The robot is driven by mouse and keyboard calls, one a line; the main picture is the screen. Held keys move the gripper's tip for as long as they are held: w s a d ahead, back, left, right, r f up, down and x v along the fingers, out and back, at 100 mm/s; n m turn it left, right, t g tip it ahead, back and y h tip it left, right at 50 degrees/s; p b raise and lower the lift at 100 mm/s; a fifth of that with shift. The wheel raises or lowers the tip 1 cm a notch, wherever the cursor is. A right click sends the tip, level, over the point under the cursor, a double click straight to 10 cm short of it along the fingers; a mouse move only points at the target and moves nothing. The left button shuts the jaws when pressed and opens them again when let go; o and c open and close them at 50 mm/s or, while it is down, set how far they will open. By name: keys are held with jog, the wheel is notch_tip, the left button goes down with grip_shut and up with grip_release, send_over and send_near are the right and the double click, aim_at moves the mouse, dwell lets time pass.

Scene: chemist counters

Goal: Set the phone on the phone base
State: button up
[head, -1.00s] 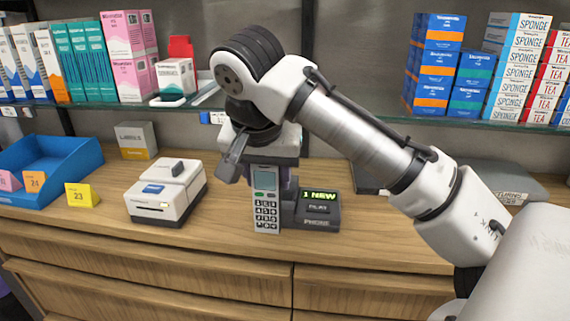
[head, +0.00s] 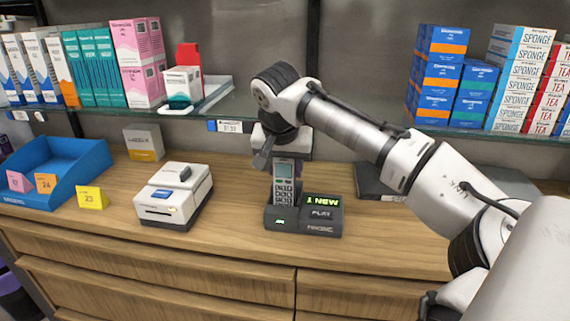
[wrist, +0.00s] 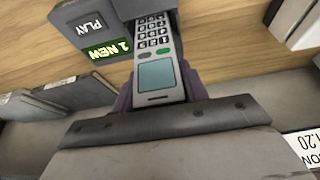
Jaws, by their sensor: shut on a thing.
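The grey phone (head: 284,184), with a keypad and small screen, stands upright in the left part of the dark phone base (head: 321,228). The base is on the wooden counter, and its display reads "1 NEW". My gripper (head: 284,160) is shut on the upper part of the phone, from above and behind. In the wrist view the phone (wrist: 157,74) lies between my gripper's fingers (wrist: 160,90), its keypad end at the phone base (wrist: 85,15). The phone's lower end is hidden in the base's slot.
A white label printer (head: 172,196) stands left of the base. A blue tray (head: 60,165) and yellow number card (head: 91,197) are further left. A dark flat object (head: 375,180) lies behind right. A glass shelf with boxes (head: 440,70) hangs above. The counter front is clear.

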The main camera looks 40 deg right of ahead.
jog(key=shift+f, duration=0.1)
jog(key=o, duration=1)
jog(key=shift+o, duration=0.2)
jog(key=shift+r, duration=0.2)
jog(key=v, duration=1.2)
jog(key=shift+b, duration=0.4)
jog(key=shift+w, duration=0.1)
